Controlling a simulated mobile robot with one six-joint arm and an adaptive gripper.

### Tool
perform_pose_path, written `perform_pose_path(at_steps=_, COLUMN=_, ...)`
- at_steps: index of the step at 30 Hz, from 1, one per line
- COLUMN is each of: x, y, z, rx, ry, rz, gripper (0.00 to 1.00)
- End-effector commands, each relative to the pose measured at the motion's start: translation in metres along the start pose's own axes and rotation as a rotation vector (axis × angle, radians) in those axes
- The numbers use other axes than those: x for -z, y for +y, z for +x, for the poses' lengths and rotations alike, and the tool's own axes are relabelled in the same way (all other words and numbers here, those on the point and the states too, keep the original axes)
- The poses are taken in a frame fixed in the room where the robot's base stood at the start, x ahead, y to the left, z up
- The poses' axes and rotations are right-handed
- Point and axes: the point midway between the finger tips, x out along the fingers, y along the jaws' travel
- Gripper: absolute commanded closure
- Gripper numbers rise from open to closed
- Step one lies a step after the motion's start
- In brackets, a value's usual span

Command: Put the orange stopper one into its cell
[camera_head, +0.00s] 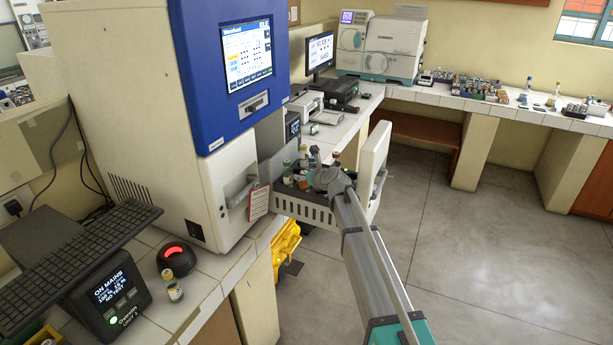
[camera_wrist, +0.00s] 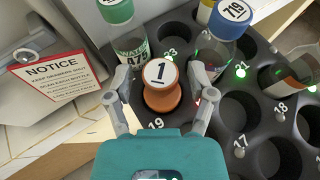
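The orange stopper marked 1 (camera_wrist: 160,88) stands between my gripper's fingers in the wrist view, close to the label 19 on the dark rack (camera_wrist: 221,157). Whatever is below the stopper is hidden. My gripper (camera_wrist: 160,80) appears open, with a finger on each side and a narrow gap between each finger and the stopper. In the head view my gripper (camera_head: 325,178) is over the pulled-out drawer (camera_head: 305,211) of the blue and white incubator (camera_head: 222,70).
A green-capped bottle (camera_wrist: 127,38) and a blue-capped bottle (camera_wrist: 221,40) stand just beyond the fingers. Another bottle (camera_wrist: 292,75) is at the right. Empty cells (camera_wrist: 262,157) lie at the lower right. A notice card (camera_wrist: 57,79) hangs left. A small bottle (camera_head: 172,287) stands on the counter.

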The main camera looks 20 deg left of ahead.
Motion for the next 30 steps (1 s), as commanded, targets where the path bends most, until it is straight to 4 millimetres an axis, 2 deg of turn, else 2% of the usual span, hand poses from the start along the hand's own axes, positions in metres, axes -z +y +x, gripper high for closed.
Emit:
perform_pose_path(at_steps=15, x=-0.004, y=0.000, z=-0.002, rx=0.000, ry=0.000, rz=0.000, gripper=0.26)
perform_pose_path(at_steps=23, x=-0.004, y=0.001, z=-0.035, rx=0.001, ry=0.000, rz=0.001, gripper=0.26)
perform_pose_path(at_steps=30, x=-0.005, y=0.001, z=-0.076, rx=0.001, ry=0.000, rz=0.001, gripper=0.26)
